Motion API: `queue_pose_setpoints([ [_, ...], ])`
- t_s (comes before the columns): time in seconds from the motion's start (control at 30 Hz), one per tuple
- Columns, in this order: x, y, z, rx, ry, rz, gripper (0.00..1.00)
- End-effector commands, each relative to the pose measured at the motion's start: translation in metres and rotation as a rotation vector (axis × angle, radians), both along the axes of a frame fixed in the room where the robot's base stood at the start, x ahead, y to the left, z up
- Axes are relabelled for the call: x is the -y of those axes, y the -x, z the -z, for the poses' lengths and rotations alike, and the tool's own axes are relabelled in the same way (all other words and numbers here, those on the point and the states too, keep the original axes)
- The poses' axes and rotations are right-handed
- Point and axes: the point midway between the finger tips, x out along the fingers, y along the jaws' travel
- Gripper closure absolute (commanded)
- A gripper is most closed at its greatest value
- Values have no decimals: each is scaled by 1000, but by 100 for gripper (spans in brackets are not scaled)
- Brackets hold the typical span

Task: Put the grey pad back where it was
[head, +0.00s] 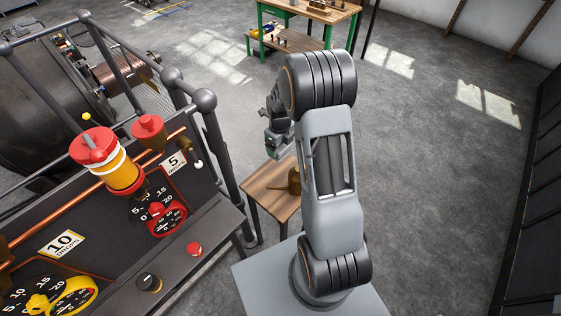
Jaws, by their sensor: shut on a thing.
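My gripper (275,143) is in the head view, left of my arm's upper joint and above the small wooden table (268,197). It is small and partly dark against the floor. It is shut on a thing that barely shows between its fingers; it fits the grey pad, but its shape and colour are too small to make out. No other grey pad shows on the small table or on the control panel (215,232).
A brass oil can (294,181) stands on the small table, close to my arm. The panel at left carries a red-and-yellow oiler (112,165), a red dial (165,217) and a yellow dial (65,298). Dark railings (212,130) rise beside it. Open floor lies at right.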

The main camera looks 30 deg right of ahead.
Motion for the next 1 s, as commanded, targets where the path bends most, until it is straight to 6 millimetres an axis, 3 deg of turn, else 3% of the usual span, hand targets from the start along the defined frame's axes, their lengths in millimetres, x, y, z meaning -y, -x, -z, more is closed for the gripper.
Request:
queue_pose_setpoints([
  [0.13, 0, 0, 22, -2, 0, 1, 40],
  [0.43, 0, 0, 41, 0, 0, -1, 40],
  [0.67, 0, 0, 68, 0, 0, -2, 40],
  [1.0, 0, 0, 73, 2, 0, -2, 40],
])
